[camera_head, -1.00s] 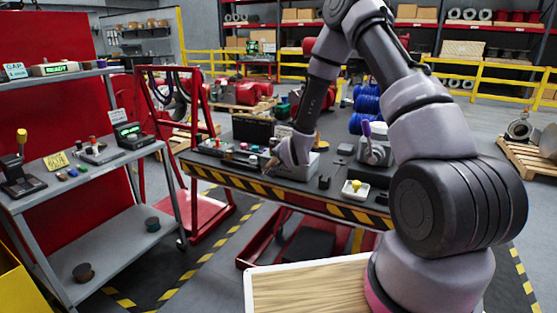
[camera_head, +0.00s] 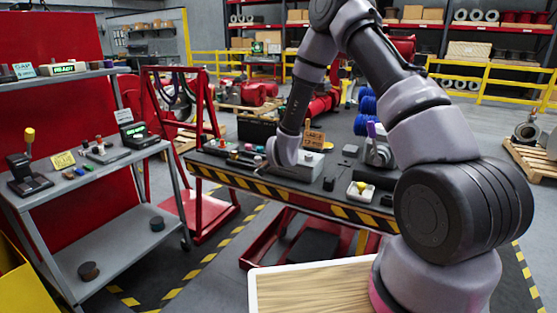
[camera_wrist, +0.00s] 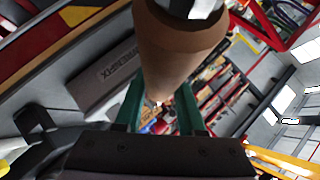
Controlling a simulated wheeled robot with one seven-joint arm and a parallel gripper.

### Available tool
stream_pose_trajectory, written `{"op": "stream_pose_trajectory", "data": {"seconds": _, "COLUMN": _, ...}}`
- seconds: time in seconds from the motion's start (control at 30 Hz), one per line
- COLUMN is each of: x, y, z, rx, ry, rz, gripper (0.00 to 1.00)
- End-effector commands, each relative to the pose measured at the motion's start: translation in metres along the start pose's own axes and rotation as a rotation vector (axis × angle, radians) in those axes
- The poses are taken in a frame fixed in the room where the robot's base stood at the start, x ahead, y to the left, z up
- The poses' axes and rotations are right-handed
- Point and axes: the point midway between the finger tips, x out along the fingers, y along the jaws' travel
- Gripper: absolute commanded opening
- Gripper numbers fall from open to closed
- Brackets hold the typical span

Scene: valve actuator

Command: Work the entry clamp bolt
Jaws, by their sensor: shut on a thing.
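My gripper (camera_wrist: 158,108) shows in the wrist view with its two green fingers shut on a brown tapered handle (camera_wrist: 180,50). The handle has a bright metal piece at its wide end, at the top of the picture. In the head view the end of my arm is over the left-middle of the striped workbench (camera_head: 290,181), and its fingers are hidden. A grey box-shaped unit (camera_head: 312,165) stands just right of my wrist, with an orange-brown tag (camera_head: 313,138) behind it. I cannot make out the entry clamp bolt in either view.
A grey fixture with a purple-topped part (camera_head: 376,150) stands farther right on the bench. A white tray with a yellow item (camera_head: 361,190) lies near the front edge. A grey shelf cart (camera_head: 90,170) and a red frame (camera_head: 178,110) stand at the left.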

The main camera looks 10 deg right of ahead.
Motion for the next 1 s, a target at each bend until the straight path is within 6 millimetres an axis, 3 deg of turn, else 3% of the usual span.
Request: {"op": "stream_pose_trajectory", "data": {"seconds": 1.0, "x": -0.004, "y": -0.013, "z": -0.007, "rx": -0.007, "ry": -0.004, "rz": -0.014, "gripper": 0.00}}
